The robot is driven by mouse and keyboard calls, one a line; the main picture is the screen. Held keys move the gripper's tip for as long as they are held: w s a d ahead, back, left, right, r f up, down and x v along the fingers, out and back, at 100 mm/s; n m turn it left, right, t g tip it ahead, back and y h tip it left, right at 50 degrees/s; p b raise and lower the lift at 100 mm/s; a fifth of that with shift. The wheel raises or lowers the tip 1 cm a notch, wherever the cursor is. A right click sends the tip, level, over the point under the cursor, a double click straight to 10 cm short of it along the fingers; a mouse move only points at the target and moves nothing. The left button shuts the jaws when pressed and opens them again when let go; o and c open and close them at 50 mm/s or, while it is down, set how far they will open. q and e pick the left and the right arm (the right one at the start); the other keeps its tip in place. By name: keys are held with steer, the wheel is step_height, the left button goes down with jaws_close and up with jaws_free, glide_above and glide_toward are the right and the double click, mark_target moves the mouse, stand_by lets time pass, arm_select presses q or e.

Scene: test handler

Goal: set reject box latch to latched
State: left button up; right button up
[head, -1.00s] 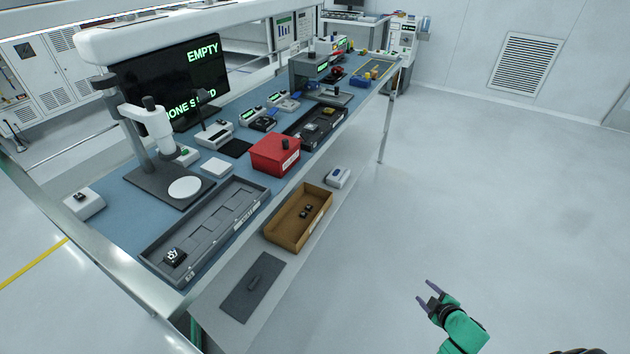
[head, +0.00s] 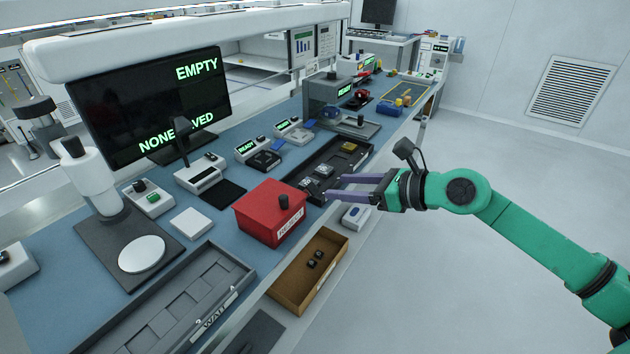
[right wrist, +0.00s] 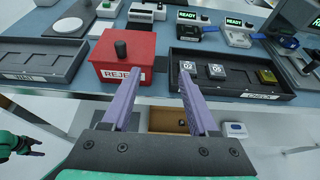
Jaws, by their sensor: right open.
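The red reject box (head: 262,222) stands on the blue bench with a white REJECT label on its front. A black knob-like latch (head: 284,201) stands upright on its lid. In the right wrist view the box (right wrist: 140,46) is ahead and left, with the black knob (right wrist: 121,48) on top. My right gripper (head: 325,187) is open and empty, its purple fingers pointing left towards the box, to the right of it and apart from the knob. It also shows in the right wrist view (right wrist: 160,76). My left gripper (right wrist: 30,146) shows small at the lower left there.
A dark tray (head: 310,196) with small parts lies behind my right gripper. A grey WAIT tray (head: 165,318) lies at front left. A brown open box (head: 287,298) with black parts sits on the lower shelf, beside a small white device (head: 355,217). The floor at right is clear.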

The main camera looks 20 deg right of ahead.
mark_target(310, 185)
steer(key=p+x, duration=0.3)
steer(key=x, duration=0.4)
steer(key=shift+w, duration=0.35)
steer(key=shift+w+a+f, duration=0.25)
steer(key=shift+f, duration=0.1)
steer(key=shift+c, duration=0.6)
arm_select(q)
steer(key=r, duration=0.1)
steer(key=w+r, duration=0.1)
steer(key=r, duration=0.2)
steer(key=shift+w+d, duration=0.25)
steer(key=shift+w, duration=0.1)
arm_select(e)
steer(key=shift+s+r, duration=0.1)
jaws_close()
